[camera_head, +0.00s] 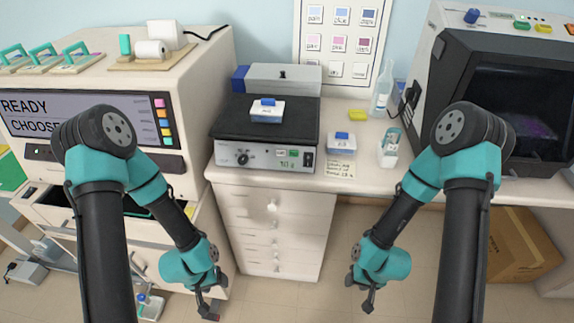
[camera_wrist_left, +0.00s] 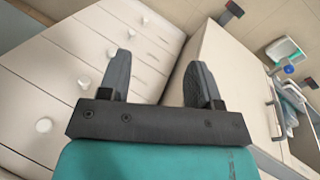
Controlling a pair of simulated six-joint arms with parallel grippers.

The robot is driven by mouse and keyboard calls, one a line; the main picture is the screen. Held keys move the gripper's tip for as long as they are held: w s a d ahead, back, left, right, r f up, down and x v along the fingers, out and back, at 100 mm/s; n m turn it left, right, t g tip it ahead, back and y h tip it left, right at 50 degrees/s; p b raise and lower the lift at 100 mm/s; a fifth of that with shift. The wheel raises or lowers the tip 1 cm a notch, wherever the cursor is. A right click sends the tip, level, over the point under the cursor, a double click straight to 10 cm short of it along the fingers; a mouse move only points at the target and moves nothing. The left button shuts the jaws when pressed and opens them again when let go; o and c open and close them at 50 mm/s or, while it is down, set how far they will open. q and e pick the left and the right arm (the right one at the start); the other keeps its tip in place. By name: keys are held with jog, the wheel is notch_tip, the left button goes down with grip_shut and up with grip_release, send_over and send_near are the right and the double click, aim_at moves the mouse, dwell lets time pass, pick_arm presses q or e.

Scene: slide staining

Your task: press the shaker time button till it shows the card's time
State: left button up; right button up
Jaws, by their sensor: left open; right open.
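The shaker (camera_head: 262,130) stands on the counter in the head view, with a black platform and a white front panel. On the panel are a knob, a small green display (camera_head: 293,153) and small buttons (camera_head: 307,158); the digits are too small to read. A box with a blue top (camera_head: 267,110) sits on the platform. The card (camera_head: 341,170) lies right of the shaker, its writing unreadable. My left gripper (camera_head: 210,309) hangs low, left of the drawers, open and empty; its fingers show in the left wrist view (camera_wrist_left: 158,82). My right gripper (camera_head: 368,299) hangs low on the right, open.
A staining machine (camera_head: 200,75) with a READY screen stands left, and a dark-windowed machine (camera_head: 510,100) right. A second blue-topped box (camera_head: 341,143), a bottle (camera_head: 382,90) and a white holder (camera_head: 389,148) stand right of the shaker. Drawers (camera_head: 275,225) are below.

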pick_arm(q)
grip_shut()
dwell(0.5)
dwell(1.2)
